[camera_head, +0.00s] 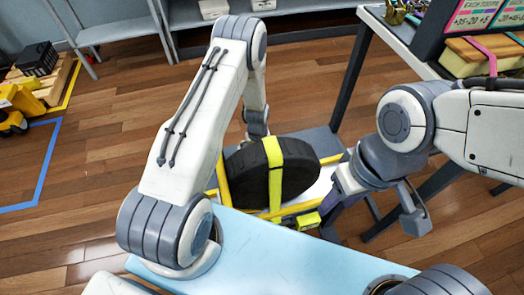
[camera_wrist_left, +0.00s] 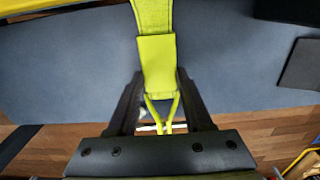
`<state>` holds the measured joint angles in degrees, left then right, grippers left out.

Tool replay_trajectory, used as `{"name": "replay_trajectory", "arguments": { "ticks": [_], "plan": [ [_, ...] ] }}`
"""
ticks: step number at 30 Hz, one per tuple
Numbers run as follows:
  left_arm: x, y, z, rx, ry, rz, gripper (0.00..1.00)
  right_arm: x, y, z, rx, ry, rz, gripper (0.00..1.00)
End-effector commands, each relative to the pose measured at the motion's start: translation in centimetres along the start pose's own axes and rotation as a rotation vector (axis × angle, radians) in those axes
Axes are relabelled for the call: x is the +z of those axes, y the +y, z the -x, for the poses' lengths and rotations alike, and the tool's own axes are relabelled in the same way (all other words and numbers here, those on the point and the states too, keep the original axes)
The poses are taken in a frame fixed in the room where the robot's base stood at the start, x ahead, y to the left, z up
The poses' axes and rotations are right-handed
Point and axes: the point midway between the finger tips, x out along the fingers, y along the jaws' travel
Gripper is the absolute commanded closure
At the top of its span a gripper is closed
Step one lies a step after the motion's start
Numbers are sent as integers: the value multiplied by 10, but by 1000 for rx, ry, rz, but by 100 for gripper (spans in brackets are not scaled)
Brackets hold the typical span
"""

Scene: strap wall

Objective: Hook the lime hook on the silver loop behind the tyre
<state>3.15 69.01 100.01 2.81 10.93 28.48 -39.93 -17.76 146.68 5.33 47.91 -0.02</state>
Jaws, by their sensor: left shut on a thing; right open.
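The black tyre (camera_head: 247,178) stands upright on a carrier with a yellow frame in the head view. A lime strap (camera_head: 275,180) runs over it and down its near side. My left arm reaches to the tyre's far side, where its gripper is hidden. In the left wrist view my left gripper (camera_wrist_left: 158,85) is shut on the lime hook (camera_wrist_left: 157,65) at the strap's end, its wire prongs pointing down. Small pale bits show behind the prongs; I cannot tell whether they are the silver loop. My right gripper (camera_head: 325,207) is open beside a lime buckle (camera_head: 308,221).
A pale blue surface (camera_head: 270,258) lies in front of the tyre. A table (camera_head: 385,32) with a sponge-like block and signs stands at the right back. Grey shelves (camera_head: 120,32) stand behind.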

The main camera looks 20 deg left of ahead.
Motion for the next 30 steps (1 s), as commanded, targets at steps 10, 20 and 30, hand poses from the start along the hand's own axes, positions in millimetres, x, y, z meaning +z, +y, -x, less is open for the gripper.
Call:
{"name": "replay_trajectory", "arguments": {
  "ticks": [10, 20, 30],
  "plan": [
    [4, 0, 0, -1, 0, 1, 100, 0, 0, 2, 0, 0, 0, 50],
    [8, -1, 0, -2, 2, 1, 100, 0, 0, 4, 0, 0, 0, 50],
    [8, -1, 1, -4, 2, 2, 46, 0, 0, 4, 0, 0, 0, 50]
  ]
}}
